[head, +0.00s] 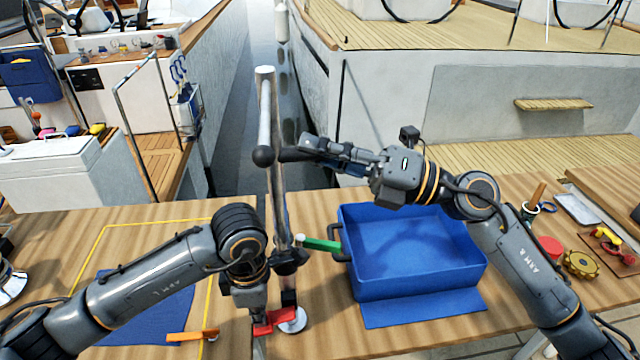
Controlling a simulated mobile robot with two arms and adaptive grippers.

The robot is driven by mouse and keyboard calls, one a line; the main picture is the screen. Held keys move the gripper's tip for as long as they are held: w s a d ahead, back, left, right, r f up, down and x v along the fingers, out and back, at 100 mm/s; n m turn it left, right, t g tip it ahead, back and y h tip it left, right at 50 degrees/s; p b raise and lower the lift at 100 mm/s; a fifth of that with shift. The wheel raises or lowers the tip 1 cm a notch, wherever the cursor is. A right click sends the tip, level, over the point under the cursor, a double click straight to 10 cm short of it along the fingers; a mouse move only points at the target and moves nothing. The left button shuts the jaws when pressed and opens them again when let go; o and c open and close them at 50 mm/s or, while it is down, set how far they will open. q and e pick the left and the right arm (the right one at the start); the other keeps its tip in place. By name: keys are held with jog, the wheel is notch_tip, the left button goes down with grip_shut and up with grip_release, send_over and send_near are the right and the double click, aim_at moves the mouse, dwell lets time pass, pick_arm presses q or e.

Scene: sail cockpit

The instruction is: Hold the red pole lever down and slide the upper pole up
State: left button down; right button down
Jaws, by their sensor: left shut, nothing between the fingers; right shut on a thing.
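A metal pole stands upright at the front edge of the bench. Its slim upper pole (278,205) rises from a black collar (290,257), and its lower part ends at a round pale foot (292,320). The red lever (276,321) sits low beside the pole. My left gripper (258,325) points down at the lever, shut and empty; it hides part of the lever, so I cannot tell how far down the lever is. My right gripper (284,154) reaches in from the right, shut on the upper pole near the black ball (263,156).
A blue bin (420,282) stands right of the pole, with a green-handled tool (320,244) beside its left handle. An orange-handled tool (192,336) lies front left. Behind the bench is a water gap (268,100) between two boats.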

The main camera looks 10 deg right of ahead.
jog(key=shift+r, duration=1.4)
jog(key=shift+d, duration=0.1)
jog(key=c, duration=1.2)
grip_release()
jog(key=shift+f, duration=0.1)
jog(key=shift+d+f, duration=0.1)
jog(key=shift+f, duration=0.05)
jog(key=v, duration=1.1)
jog(key=shift+d, duration=0.25)
jog(key=shift+s, duration=0.15)
